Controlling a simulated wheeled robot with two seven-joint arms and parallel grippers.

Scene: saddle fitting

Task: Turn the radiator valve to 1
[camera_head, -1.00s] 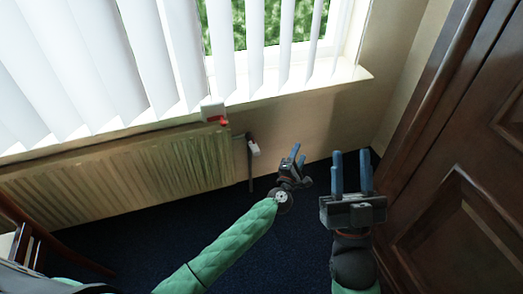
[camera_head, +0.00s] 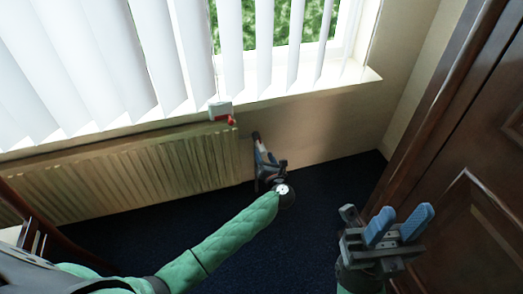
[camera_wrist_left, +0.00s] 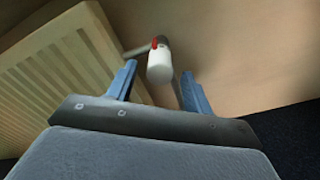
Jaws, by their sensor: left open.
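The radiator valve (camera_wrist_left: 160,65) has a white rounded head with a red mark, in the left wrist view. It sits on a pipe at the right end of the radiator, against the wall. My left gripper (camera_wrist_left: 158,74) is open, with one blue finger on each side of the valve head in that view. I cannot tell whether either finger touches it. In the head view my left gripper (camera_head: 262,153) is beside the radiator's end and hides most of the valve. No number on the valve is readable. My right gripper (camera_head: 404,219) is open and empty, away from the valve.
The ribbed radiator (camera_head: 140,175) runs along the wall under the window sill. A white and red object (camera_head: 221,111) sits at its top right corner. Dark blue carpet (camera_head: 310,235) is free between.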

